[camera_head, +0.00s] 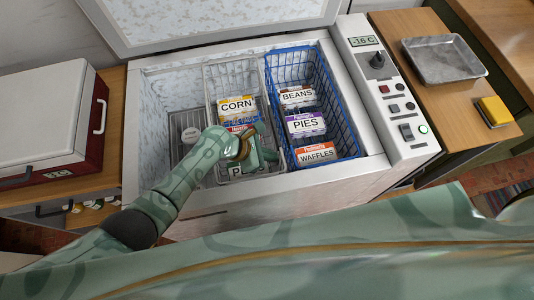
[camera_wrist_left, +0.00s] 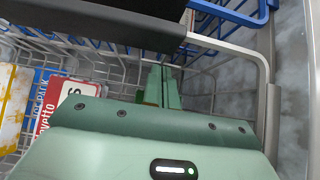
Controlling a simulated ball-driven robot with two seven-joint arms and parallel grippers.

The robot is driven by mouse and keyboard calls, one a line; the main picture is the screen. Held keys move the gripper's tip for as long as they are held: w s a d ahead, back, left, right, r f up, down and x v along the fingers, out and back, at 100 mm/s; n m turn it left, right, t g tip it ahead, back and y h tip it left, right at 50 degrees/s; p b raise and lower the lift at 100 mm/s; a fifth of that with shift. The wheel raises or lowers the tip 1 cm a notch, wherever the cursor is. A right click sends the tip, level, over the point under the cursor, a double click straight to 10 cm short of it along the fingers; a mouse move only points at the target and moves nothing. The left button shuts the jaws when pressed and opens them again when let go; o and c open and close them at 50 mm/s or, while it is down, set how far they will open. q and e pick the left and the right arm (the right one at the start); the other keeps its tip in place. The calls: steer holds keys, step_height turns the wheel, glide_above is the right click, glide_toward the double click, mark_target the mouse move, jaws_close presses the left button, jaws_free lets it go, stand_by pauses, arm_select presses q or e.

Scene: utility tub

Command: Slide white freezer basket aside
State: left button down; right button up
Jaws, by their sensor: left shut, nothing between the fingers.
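The white freezer basket (camera_head: 210,90) is a wire basket in the middle of the open chest freezer. It holds a CORN box (camera_head: 237,106) and other packs, partly hidden by my left arm. My left gripper (camera_head: 258,162) is shut and empty, at the near end of the white basket, pointing down into it. In the left wrist view its fingers (camera_wrist_left: 162,85) reach down beside the wire mesh and the basket's pale rim (camera_wrist_left: 225,46). I cannot tell whether they touch the wire. My right gripper does not show.
A blue wire basket (camera_head: 349,128) with BEANS, PIES and WAFFLES boxes stands close on the right. The raised lid (camera_head: 215,18) stands behind; a control panel (camera_head: 385,90) is at right.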

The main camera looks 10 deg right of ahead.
arm_select(q)
steer(key=p+v, duration=0.9)
steer(key=v, duration=0.7)
steer(key=shift+s+a, duration=0.1)
steer(key=shift+a, duration=0.05)
